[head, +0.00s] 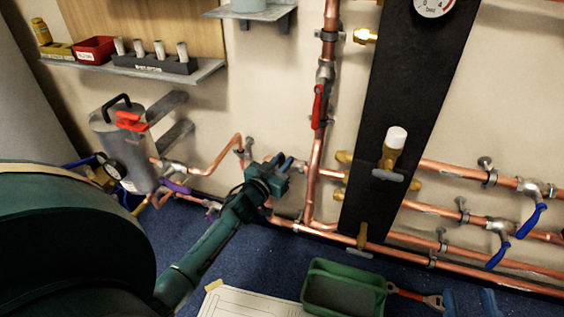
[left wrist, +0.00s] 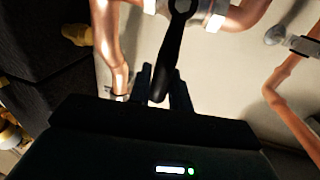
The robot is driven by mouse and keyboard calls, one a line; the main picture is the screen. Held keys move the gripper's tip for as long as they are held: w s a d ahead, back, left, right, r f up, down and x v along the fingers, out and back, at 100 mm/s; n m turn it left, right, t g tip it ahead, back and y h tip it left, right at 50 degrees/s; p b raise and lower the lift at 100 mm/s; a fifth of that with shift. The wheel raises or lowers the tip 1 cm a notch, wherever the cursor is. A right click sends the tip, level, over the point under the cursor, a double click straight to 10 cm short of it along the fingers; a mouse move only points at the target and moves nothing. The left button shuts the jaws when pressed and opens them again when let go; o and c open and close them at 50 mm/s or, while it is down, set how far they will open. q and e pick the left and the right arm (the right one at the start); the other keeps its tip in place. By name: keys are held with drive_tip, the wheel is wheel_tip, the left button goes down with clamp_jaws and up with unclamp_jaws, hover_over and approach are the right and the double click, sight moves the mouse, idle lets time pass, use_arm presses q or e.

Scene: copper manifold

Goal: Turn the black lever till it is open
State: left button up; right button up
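The black lever (left wrist: 168,60) shows in the left wrist view, hanging from a metal valve body (left wrist: 190,14) on a copper pipe. My left gripper (left wrist: 163,88) has one finger on each side of the lever's free end. The fingers stand apart, and I see no clear grip on the lever. In the head view my left gripper (head: 286,164) is in front of the copper pipes, left of the black panel, and hides the lever.
A red-handled valve (head: 319,106) sits on the vertical pipe just above my left gripper. The black panel (head: 390,120) with a gauge and brass fittings is right of it. Several blue levers are on the right pipes. A green crate (head: 316,271) stands on the floor.

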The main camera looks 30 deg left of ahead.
use_arm(q)
clamp_jaws()
